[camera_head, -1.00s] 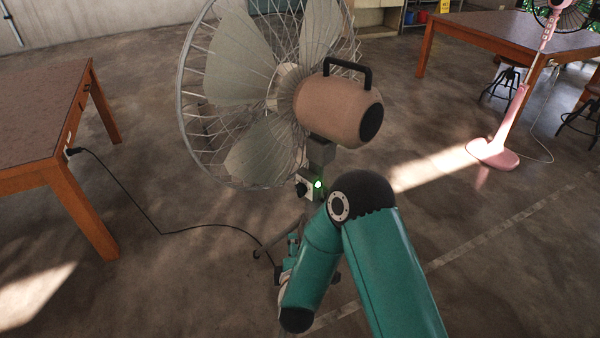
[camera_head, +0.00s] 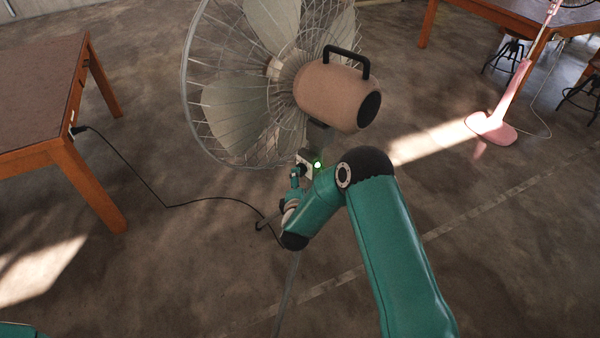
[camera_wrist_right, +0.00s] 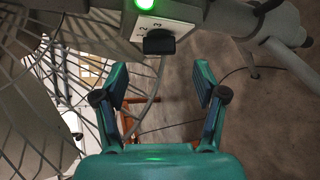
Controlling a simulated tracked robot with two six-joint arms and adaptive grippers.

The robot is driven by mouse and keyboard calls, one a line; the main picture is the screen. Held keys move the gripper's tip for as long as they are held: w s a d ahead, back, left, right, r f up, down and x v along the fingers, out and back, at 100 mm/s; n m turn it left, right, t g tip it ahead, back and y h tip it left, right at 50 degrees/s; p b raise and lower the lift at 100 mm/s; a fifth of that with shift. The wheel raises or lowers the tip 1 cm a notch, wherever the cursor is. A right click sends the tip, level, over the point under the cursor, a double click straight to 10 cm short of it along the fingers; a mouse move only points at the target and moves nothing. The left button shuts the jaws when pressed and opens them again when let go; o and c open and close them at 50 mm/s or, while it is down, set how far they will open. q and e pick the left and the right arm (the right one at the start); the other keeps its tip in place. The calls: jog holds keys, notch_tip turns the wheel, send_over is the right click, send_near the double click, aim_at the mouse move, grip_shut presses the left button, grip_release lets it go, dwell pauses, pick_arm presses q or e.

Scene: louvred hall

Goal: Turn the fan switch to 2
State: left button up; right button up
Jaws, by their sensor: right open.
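The large fan (camera_head: 335,95) stands with its tan motor housing towards me and its wire cage at the left. Its switch box (camera_head: 306,157) is below the housing, beside a lit green light (camera_head: 317,165). In the right wrist view, the black knob (camera_wrist_right: 159,42) sits on a white plate (camera_wrist_right: 170,30) marked with numbers, of which 2 and 3 show. My right gripper (camera_wrist_right: 160,78) is open and empty; the knob is ahead of the gap between its fingers, apart from them. My arm partly hides the fan's stand in the head view. My left gripper is out of view.
A black cable (camera_head: 150,190) runs over the floor from a wooden table (camera_head: 80,170) at the left. A pink fan (camera_head: 495,125) and another table (camera_head: 480,28) with stools stand at the back right. Open floor lies around the fan.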

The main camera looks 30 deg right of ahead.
jog(key=shift+x, duration=2.5)
jog(key=c, duration=1.1)
jog(key=shift+f, duration=0.15)
jog(key=shift+c, duration=0.2)
